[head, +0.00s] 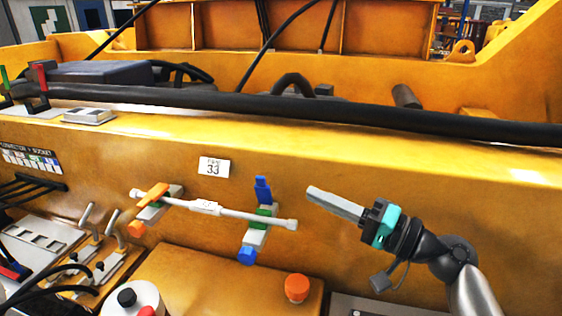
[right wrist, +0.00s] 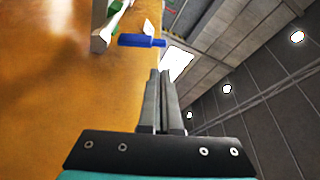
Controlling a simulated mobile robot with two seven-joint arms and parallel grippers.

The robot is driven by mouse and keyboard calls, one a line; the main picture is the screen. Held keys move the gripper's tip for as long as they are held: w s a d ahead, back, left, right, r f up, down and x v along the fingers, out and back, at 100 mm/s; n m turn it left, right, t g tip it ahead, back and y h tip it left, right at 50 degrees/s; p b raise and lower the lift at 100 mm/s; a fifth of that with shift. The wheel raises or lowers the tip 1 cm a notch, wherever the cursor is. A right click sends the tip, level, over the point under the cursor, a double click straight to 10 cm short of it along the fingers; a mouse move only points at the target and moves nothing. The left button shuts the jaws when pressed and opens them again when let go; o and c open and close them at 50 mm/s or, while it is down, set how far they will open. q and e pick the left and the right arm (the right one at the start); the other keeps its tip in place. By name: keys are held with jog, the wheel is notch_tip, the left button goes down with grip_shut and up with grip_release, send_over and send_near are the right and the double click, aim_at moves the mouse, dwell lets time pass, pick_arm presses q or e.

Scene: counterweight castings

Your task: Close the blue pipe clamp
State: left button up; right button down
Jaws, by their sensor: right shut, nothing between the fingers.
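The blue pipe clamp's raised blue arm (head: 262,190) stands up above the white pipe (head: 240,214), so the clamp is open. Its green and grey body (head: 256,230) is under the pipe, with a blue knob (head: 247,256) below. In the right wrist view the blue arm (right wrist: 142,41) lies ahead and left of the fingertips. My right gripper (head: 312,192) is shut and empty, to the right of the blue arm and apart from it. Its fingers (right wrist: 160,75) also show in the right wrist view. My left gripper is not in view.
An orange clamp (head: 154,195) lies across the pipe's left part, with an orange knob (head: 136,229) below. Another orange knob (head: 297,288) stands on the yellow ledge. A thick black hose (head: 300,107) runs along the yellow beam. Toggle levers (head: 85,220) stand at lower left.

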aim_at(263, 191)
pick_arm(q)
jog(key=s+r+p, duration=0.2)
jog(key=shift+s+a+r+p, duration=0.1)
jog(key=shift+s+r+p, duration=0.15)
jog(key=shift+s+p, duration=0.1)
pick_arm(e)
jog(key=x, duration=1)
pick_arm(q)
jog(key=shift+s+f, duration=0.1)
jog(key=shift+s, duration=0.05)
pick_arm(e)
jog(key=shift+r, duration=0.1)
